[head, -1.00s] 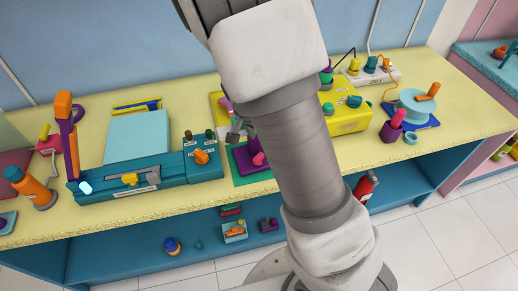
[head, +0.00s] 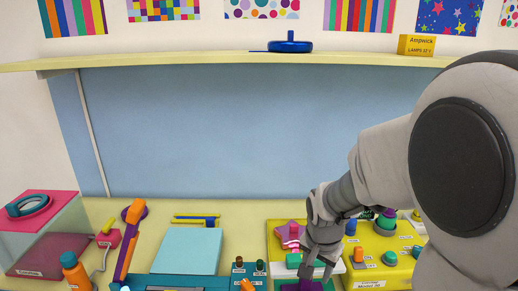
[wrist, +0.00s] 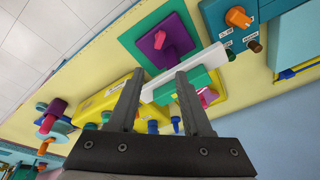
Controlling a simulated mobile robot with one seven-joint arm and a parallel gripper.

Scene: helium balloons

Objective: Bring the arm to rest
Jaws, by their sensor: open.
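My arm shows large on the right of the head view and reaches left and down over the counter. My gripper (head: 318,272) points down above the counter, near a purple item (head: 300,286) at the bottom edge. In the wrist view my gripper (wrist: 160,74) has its two dark fingers apart. A white bar (wrist: 205,62) and a green block (wrist: 203,80) show behind the fingers. I see nothing held. The distance from the fingertips to these things cannot be told.
A yellow panel (head: 377,272) with several knobs lies under my forearm. A shelf (head: 200,60) with a blue round item (head: 290,44) runs above.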

